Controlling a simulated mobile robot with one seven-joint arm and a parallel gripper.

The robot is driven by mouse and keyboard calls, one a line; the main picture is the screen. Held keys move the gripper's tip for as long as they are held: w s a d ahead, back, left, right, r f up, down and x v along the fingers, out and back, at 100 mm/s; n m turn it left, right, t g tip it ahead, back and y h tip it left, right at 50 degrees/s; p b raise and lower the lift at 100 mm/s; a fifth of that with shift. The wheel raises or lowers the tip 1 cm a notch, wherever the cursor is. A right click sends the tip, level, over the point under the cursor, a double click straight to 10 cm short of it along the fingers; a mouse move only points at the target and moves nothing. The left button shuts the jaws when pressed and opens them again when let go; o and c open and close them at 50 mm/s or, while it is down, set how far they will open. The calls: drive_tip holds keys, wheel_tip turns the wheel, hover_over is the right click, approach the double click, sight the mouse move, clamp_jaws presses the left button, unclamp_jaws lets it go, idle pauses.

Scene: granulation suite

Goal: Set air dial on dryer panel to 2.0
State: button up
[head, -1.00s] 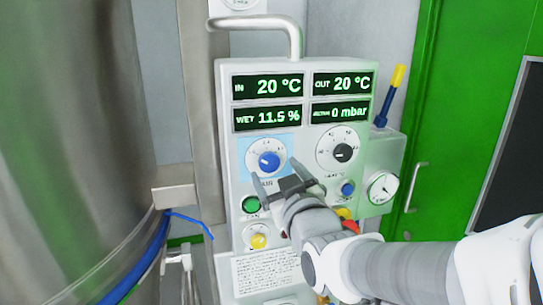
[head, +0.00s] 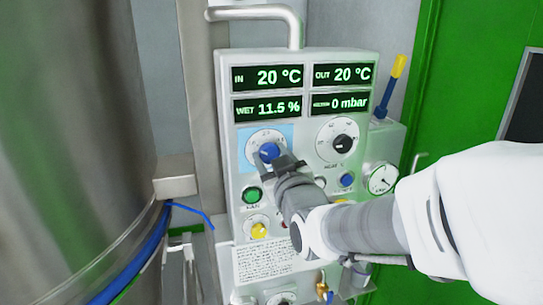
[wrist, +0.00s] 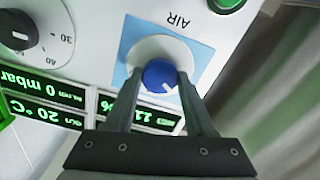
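The blue air dial (head: 269,152) sits on a white scale in a light-blue square, on the dryer panel (head: 300,62). The wrist view shows it upside down, with the blue knob (wrist: 160,76) and the label AIR above it. Its white mark points to the lower right there. My gripper (head: 274,162) is at the dial, one finger on each side of the knob. In the wrist view the fingertips (wrist: 160,82) lie close along both sides of the knob. Whether they touch it is not clear. Most scale numbers are hidden or too small to read.
A black heat dial (head: 343,144) is to the right. A green fan button (head: 252,195) and a yellow knob (head: 259,230) are below. Displays (head: 268,77) read 20 °C, 20 °C, 11.5 % and 0 mbar. A large steel vessel (head: 75,120) stands at left.

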clamp_jaws()
drive_tip(key=shift+f+m+b, duration=0.15)
drive_tip(key=shift+m+b, duration=0.25)
drive_tip(key=shift+b, duration=0.3)
drive_tip(key=m+b, duration=0.1)
drive_tip(key=b, duration=0.2)
drive_tip(key=shift+f+m, duration=0.15)
drive_tip(key=shift+m, duration=0.25)
drive_tip(key=m+b, duration=0.3)
drive_tip(key=b, duration=0.1)
drive_tip(key=shift+m+b, duration=0.3)
drive_tip(key=m+b, duration=0.3)
drive_tip(key=b, duration=0.1)
drive_tip(key=shift+r+m+b, duration=0.2)
drive_tip(key=shift+m+b, duration=0.95)
drive_tip(key=shift+m, duration=0.05)
drive_tip(key=shift+r, duration=0.1)
